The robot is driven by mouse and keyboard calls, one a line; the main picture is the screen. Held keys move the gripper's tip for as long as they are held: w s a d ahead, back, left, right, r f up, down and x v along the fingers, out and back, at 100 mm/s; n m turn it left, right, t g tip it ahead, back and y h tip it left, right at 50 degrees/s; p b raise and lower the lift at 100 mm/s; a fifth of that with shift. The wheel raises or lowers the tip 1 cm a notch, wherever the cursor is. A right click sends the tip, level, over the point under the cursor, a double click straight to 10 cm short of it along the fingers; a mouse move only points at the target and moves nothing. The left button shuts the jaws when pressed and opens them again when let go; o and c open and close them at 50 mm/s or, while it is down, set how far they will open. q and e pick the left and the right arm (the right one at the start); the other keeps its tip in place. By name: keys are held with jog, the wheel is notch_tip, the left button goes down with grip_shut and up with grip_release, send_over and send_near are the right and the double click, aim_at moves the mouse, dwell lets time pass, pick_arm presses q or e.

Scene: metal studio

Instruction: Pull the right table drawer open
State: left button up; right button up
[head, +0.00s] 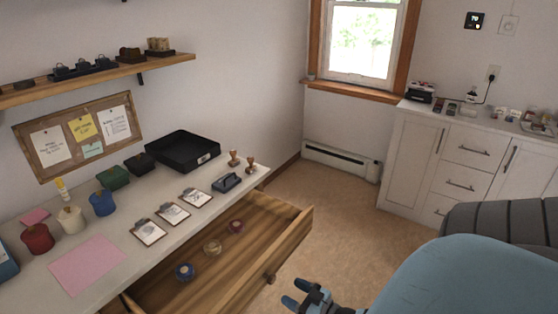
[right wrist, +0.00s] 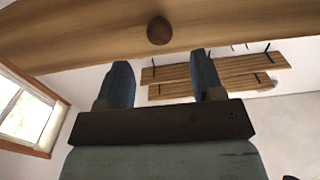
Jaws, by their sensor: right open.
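The right table drawer (head: 262,262) stands pulled out from under the white table top (head: 175,235). Several small round items lie inside it, including a blue one (head: 184,271) and a dark red one (head: 236,226). A round wooden knob (head: 270,277) sits on its front. My right gripper (head: 296,293) is in front of the drawer, apart from the knob. In the right wrist view its two blue fingers (right wrist: 163,78) are open and empty, with the knob (right wrist: 159,31) beyond their tips. My left gripper is not in view.
A wooden shelf (head: 100,77) hangs above. White cabinets (head: 412,160) stand at the back right. The floor (head: 335,220) between drawer and cabinets is clear.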

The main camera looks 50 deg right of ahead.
jog(key=s, duration=0.5)
jog(key=shift+s+d, duration=0.2)
jog(key=shift+s, duration=0.1)
